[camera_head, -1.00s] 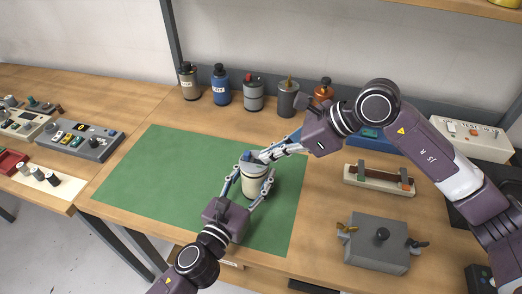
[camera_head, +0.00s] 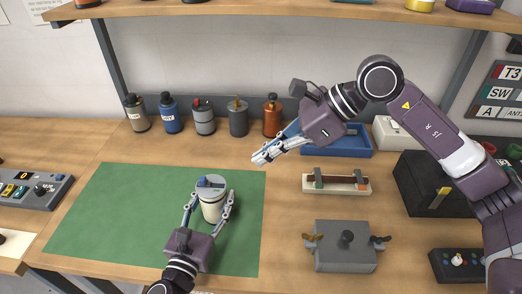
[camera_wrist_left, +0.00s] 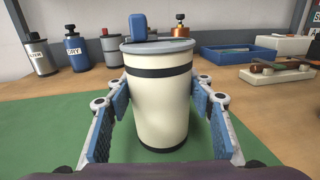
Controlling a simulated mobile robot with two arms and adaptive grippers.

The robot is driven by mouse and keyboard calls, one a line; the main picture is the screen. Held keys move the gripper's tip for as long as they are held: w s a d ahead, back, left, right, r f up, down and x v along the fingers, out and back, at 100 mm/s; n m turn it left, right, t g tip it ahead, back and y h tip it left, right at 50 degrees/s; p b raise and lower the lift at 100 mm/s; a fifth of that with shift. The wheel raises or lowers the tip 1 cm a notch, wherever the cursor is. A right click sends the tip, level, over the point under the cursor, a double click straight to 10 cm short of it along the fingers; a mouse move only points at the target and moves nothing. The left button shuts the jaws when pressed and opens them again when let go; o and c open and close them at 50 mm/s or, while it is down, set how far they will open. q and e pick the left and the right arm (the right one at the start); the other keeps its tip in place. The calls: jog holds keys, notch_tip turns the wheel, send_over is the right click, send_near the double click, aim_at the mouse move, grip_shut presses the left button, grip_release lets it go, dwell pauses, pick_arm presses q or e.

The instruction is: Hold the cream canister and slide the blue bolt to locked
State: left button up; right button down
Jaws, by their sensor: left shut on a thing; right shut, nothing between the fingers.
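The cream canister (camera_head: 212,206) stands upright on the green mat (camera_head: 110,212), with a grey lid and dark bands. The blue bolt (camera_head: 204,181) sits on top of the lid, towards its left side; it also shows in the left wrist view (camera_wrist_left: 138,25). Whether it is at its locked end I cannot tell. My left gripper (camera_head: 212,207) is shut around the canister, one finger on each side, as the left wrist view also shows (camera_wrist_left: 160,98). My right gripper (camera_head: 262,158) is shut and empty, in the air to the right of the canister and apart from it.
Several canisters, including a blue one (camera_head: 170,114) and a copper one (camera_head: 272,116), stand along the back. A blue tray (camera_head: 350,141), a cream rack (camera_head: 337,186) and a grey box (camera_head: 345,257) are on the right. The mat's left part is clear.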

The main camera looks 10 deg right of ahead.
pick_arm(q)
jog(key=o, duration=1.5)
